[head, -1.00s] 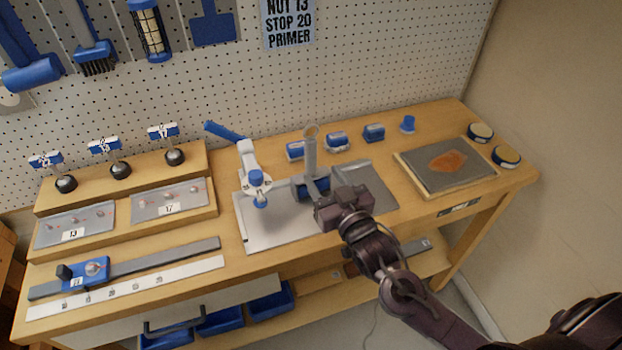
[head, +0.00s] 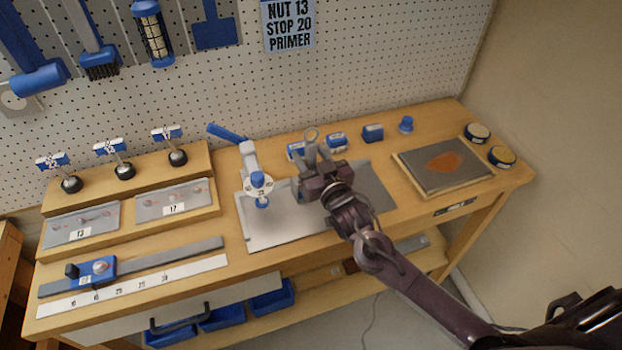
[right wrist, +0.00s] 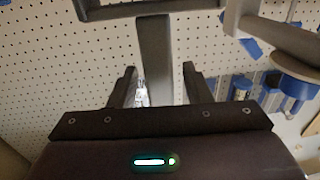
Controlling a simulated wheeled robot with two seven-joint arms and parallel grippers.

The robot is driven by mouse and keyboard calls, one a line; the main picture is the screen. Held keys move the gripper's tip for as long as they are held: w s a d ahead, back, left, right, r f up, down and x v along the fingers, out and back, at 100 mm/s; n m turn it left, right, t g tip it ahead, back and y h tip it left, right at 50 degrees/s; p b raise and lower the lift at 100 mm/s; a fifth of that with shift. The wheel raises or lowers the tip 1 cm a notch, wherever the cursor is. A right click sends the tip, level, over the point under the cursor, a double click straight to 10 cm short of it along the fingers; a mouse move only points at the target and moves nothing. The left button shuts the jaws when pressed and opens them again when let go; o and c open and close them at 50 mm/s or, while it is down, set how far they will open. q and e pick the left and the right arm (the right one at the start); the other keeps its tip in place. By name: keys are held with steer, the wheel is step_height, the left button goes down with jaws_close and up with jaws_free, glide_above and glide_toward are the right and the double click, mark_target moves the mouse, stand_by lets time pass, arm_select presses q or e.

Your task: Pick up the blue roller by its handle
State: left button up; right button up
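My right gripper (head: 312,165) is at the handle, coming from the front right. In the right wrist view the grey handle (right wrist: 155,60) rises between the two open fingers (right wrist: 157,85), with a gap visible on each side. A grey crossbar (right wrist: 150,10) joins the handle at the top of that view. My left gripper is not in view.
A white press (head: 250,160) with a blue lever stands just left of the gripper. A framed grey panel (head: 425,178) lies to the right. Tools hang on the pegboard (head: 390,60). The plate's front is clear.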

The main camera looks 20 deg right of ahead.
jaws_close()
steer(key=shift+r, duration=0.15)
